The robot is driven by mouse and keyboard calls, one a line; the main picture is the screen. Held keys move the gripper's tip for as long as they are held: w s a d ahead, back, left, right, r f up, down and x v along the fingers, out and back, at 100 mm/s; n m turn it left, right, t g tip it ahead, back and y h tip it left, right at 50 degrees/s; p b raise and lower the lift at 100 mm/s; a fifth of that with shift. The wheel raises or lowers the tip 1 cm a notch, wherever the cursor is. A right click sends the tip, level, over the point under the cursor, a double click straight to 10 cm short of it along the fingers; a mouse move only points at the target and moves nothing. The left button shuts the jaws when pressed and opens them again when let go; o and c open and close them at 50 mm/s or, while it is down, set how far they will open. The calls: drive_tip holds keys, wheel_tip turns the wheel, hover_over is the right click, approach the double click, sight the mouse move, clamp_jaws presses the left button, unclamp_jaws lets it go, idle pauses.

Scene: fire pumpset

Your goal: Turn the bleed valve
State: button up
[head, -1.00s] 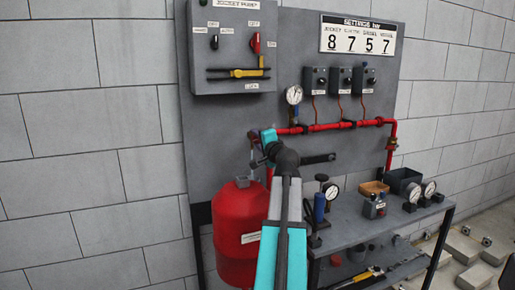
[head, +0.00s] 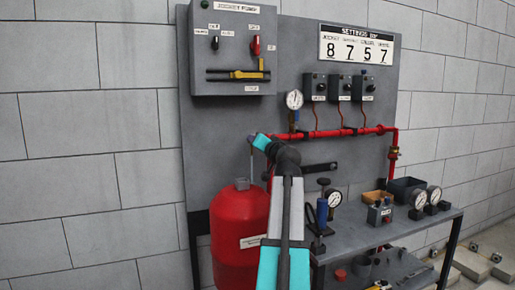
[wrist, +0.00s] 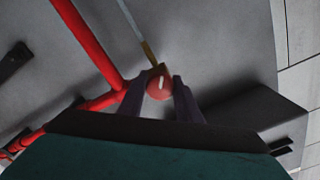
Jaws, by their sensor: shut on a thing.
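A round red knob with a white mark, which looks like the bleed valve (wrist: 159,86), sits between the fingers of my gripper (wrist: 163,80) in the wrist view. The fingers are shut on it, one on each side. A thin pipe with a brass-coloured end (wrist: 149,52) meets the knob from above in that view. In the head view my arm reaches to the panel above the red tank. My wrist hides the fingers and the knob there.
A red pipe (head: 345,133) crosses the grey panel, with a gauge (head: 294,99) above it. The red tank (head: 238,222) stands below my wrist. A bench (head: 375,233) at the right carries gauges and a small box. Three switch boxes (head: 341,88) hang above the pipe.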

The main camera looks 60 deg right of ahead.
drive_tip(key=shift+s, duration=0.1)
idle(0.3)
drive_tip(key=o, duration=1)
drive_tip(key=shift+p+v, duration=0.85)
drive_tip(key=shift+v, duration=6.05)
drive_tip(key=shift+d, duration=0.1)
